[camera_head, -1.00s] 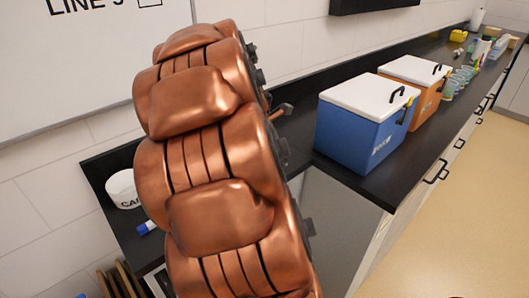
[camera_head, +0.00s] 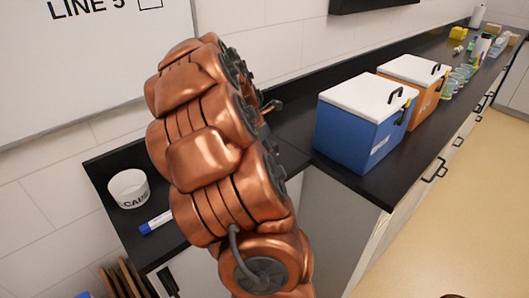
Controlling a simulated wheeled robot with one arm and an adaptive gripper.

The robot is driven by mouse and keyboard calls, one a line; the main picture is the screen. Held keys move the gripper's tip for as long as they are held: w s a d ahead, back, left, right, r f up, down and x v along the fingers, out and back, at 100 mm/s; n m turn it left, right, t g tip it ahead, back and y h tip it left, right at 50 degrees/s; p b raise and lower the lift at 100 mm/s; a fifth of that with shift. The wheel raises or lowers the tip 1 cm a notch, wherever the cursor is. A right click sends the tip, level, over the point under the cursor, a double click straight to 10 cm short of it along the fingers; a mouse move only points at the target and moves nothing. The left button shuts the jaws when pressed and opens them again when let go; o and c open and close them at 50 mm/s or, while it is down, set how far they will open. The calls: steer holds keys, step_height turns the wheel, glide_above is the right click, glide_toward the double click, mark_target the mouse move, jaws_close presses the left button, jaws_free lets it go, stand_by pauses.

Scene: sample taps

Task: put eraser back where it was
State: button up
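I cannot make out an eraser in this view. My copper-coloured arm fills the middle of the picture and hides part of the counter and wall behind it. My gripper's fingers cannot be made out. A whiteboard (camera_head: 90,75) with "LINE 5" and a small drawn box hangs on the wall at the upper left. A white marker with a blue cap (camera_head: 156,222) lies on the dark counter, just left of my arm.
A white cup (camera_head: 128,188) lettered "CAPS" stands on the counter's left part. A blue cooler (camera_head: 355,135) and an orange cooler (camera_head: 427,100), both white-lidded, stand right of my arm. Several small containers stand farther back. The floor (camera_head: 460,220) at right looks clear.

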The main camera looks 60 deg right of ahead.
steer(key=shift+f, duration=0.85)
steer(key=o, duration=1.2)
steer(key=shift+r, duration=0.1)
steer(key=b+v, duration=0.1)
steer(key=v, duration=0.9)
steer(key=shift+w+a+r, duration=0.15)
steer(key=shift+r, duration=0.1)
steer(key=shift+a+r, duration=0.25)
steer(key=shift+r, duration=0.35)
